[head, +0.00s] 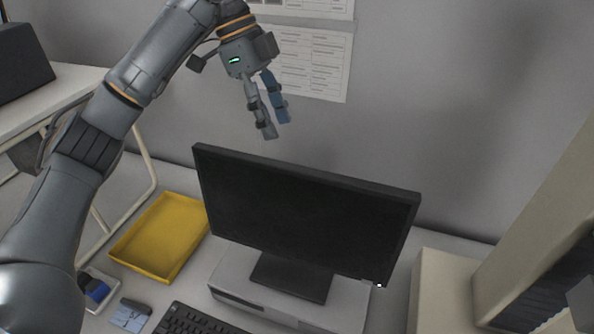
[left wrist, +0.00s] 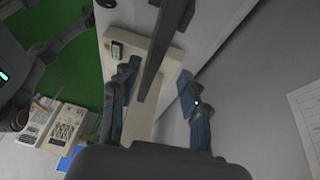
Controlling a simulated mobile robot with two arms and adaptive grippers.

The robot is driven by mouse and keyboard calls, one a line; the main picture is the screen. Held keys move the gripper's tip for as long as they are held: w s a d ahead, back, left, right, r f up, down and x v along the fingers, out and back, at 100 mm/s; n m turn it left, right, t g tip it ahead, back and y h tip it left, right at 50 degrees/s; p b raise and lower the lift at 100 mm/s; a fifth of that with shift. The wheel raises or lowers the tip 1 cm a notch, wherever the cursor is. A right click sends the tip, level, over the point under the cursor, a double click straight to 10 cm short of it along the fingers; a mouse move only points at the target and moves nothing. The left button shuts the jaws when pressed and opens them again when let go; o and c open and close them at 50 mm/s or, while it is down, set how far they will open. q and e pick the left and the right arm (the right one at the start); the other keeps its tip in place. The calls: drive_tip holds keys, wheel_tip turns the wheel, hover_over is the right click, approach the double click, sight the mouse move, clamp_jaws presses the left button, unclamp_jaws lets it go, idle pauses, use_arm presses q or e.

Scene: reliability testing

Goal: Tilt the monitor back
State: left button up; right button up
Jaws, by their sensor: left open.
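The black monitor (head: 305,210) stands upright in the head view, its dark screen facing me, on a dark foot (head: 290,280). In the left wrist view its thin top edge (left wrist: 163,45) runs between the fingers in the picture. My left gripper (head: 276,127) is open and empty, pointing down above the monitor's top edge, apart from it. It also shows in the left wrist view (left wrist: 158,78). A grey part with a green light at the left of that view looks like my right gripper (left wrist: 12,85); its jaw state is unclear.
The monitor's foot rests on a pale flat computer case (head: 235,272). A yellow tray (head: 160,238) lies left, a keyboard (head: 195,322) in front. Pale boxy equipment (head: 445,290) stands right. The grey wall (head: 450,80) with posted sheets (head: 318,60) is behind.

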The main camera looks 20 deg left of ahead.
sight(295, 167)
use_arm(q)
drive_tip(key=p+x, duration=0.2)
drive_tip(key=x, duration=0.9)
drive_tip(key=shift+s+f, duration=0.1)
drive_tip(key=shift+f, duration=0.05)
